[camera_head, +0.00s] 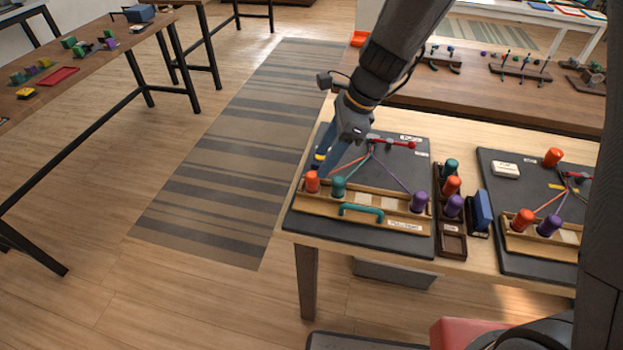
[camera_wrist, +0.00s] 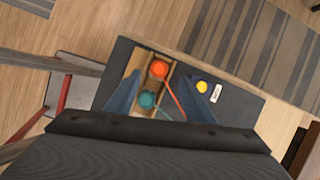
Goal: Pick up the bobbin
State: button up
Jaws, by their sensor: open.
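An orange bobbin (camera_head: 312,181) stands upright at the left end of the wooden rack (camera_head: 386,238) on the dark mat. A teal bobbin (camera_head: 338,187) stands beside it and a purple bobbin (camera_head: 419,202) near the right end. Cords run from them to a red-handled clamp (camera_head: 400,144) at the back. My gripper (camera_head: 322,164) is above and behind the orange bobbin, pointing down. In the wrist view my gripper (camera_wrist: 162,82) is open, with the orange bobbin (camera_wrist: 159,68) and the teal bobbin (camera_wrist: 147,99) showing between its spread fingers. It holds nothing.
A dark tray (camera_head: 452,244) with several bobbins and a blue block (camera_head: 482,212) stand right of the mat. A second mat (camera_head: 520,262) with another rack lies further right. A teal handle (camera_head: 361,211) sits on the rack's front. A yellow disc (camera_wrist: 202,87) shows near one finger.

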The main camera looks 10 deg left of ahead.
aim_at(314, 175)
jog(key=shift+p+x, duration=0.7)
jog(key=shift+x, duration=2.75)
jog(key=shift+s, duration=0.1)
jog(key=c, duration=1.2)
